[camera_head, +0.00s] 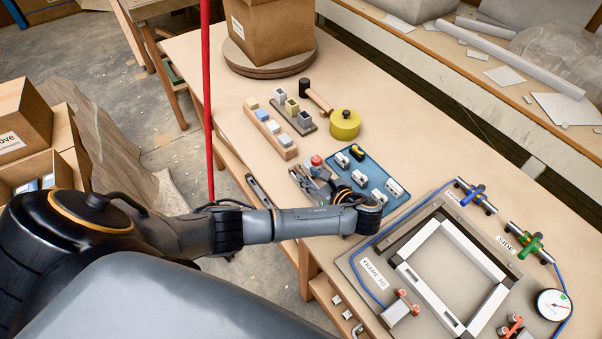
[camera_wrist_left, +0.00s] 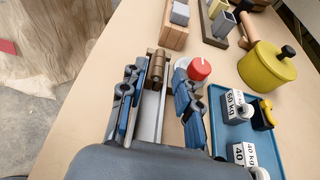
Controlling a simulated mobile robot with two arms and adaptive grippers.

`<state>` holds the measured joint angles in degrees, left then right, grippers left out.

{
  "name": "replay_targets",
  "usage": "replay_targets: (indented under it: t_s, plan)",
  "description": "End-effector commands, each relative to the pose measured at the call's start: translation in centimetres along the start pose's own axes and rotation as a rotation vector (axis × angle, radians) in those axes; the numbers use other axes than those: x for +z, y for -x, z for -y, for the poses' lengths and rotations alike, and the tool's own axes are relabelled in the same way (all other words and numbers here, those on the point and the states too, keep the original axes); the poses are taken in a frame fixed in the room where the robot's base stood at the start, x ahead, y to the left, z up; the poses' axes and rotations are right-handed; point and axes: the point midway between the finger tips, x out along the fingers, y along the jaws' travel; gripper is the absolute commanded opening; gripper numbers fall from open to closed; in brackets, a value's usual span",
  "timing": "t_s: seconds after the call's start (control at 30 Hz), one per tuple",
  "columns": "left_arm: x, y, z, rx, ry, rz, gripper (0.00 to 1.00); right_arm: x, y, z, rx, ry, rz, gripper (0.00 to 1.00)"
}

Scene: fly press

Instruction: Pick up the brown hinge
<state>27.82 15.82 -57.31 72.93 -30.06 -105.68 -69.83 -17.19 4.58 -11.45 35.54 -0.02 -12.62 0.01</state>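The brown hinge (camera_wrist_left: 155,68) shows in the left wrist view, lying on the bench at the far end of a pale metal strip (camera_wrist_left: 150,115). My left gripper (camera_wrist_left: 158,100) is open, with one blue-grey finger on each side of the strip. The hinge lies between the fingers, near their tips, with no clear contact. In the head view my left gripper (camera_head: 318,182) is low over the bench, left of the blue tray. I cannot make out the hinge clearly there. My right gripper is not in view.
A red knob (camera_wrist_left: 199,69) stands close to the right finger. The blue tray (camera_head: 372,158) holds several weights. A yellow pot (camera_head: 344,125), a wooden block row (camera_head: 268,130) and a mallet (camera_head: 315,97) are behind. A frame fixture (camera_head: 403,270) is at right.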

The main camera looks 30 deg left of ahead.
Motion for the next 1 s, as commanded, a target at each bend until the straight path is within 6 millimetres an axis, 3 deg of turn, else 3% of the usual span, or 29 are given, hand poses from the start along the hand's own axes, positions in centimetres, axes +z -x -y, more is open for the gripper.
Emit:
replay_targets:
  t_s: [0.2, 0.47, 0.63, 1.0]
  plan:
    - [0.1, -2.9, -0.1, 0.001, -0.001, 0.001, 0.32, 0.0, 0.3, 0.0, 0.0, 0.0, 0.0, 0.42]
    - [0.0, -3.3, -0.1, 0.0, 0.0, 0.0, 0.32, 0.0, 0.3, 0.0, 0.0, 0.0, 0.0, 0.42]
    - [0.0, -3.3, -0.1, 0.0, 0.0, 0.0, 0.01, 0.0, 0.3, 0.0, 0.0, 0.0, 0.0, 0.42]
    - [0.2, -3.2, -0.1, 0.0, 0.0, 0.0, 0.0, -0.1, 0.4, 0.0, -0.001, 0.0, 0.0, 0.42]
